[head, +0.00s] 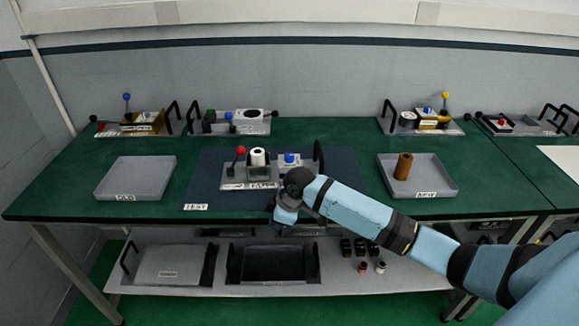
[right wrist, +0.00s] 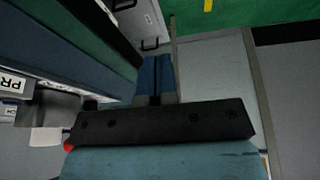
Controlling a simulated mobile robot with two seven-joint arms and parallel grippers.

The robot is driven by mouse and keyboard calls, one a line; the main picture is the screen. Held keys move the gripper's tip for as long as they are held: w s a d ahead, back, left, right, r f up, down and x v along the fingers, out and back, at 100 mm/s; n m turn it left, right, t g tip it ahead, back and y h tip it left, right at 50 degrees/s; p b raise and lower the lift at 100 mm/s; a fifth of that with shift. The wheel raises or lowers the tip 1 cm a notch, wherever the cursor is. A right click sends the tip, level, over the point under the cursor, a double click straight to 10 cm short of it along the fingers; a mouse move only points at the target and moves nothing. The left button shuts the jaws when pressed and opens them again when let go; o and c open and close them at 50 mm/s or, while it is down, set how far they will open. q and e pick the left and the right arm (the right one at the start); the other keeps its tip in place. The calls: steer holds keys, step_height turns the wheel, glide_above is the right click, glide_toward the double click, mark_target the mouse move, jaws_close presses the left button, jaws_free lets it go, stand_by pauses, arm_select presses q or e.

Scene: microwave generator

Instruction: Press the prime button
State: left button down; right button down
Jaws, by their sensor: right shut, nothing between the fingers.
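A grey device (head: 232,183) stands on the dark blue mat (head: 205,187) in the middle of the green table. It carries a red-knobbed lever (head: 240,151), a white cylinder (head: 257,157) and a blue button (head: 290,157). Its front label is too small to read in the head view. A label beginning "PR" (right wrist: 12,84) shows at the left of the right wrist view. My right gripper (head: 279,224) is at the table's front edge, in front of the device and apart from the button. Its fingers (right wrist: 155,78) are together and empty. My left gripper is out of view.
Grey trays stand left (head: 137,178) and right (head: 430,177); the right one holds a brown cylinder (head: 403,166). Several similar devices line the table's back. A lower shelf holds a black bin (head: 273,263) and small jars. Green tabletop is clear between the mat and trays.

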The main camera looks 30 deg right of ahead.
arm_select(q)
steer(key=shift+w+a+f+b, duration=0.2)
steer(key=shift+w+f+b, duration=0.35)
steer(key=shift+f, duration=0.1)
arm_select(e)
steer(key=w+d+r, duration=0.5)
steer(key=d+r, duration=0.3)
steer(key=r, duration=0.1)
steer(key=w+d+r+n+g, duration=0.1)
steer(key=w+d+r, duration=0.5)
steer(key=d+r, duration=0.3)
steer(key=shift+w+r, duration=0.3)
steer(key=shift+r, duration=0.05)
steer(key=shift+f, duration=0.15)
steer(key=p, duration=0.1)
glide_above(295, 164)
steer(key=s+a, duration=0.3)
steer(key=s, duration=0.2)
steer(key=f, duration=1.2)
steer(key=shift+w+f, duration=0.15)
steer(key=shift+w, duration=0.1)
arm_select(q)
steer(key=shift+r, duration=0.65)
arm_select(e)
steer(key=shift+f, duration=0.55)
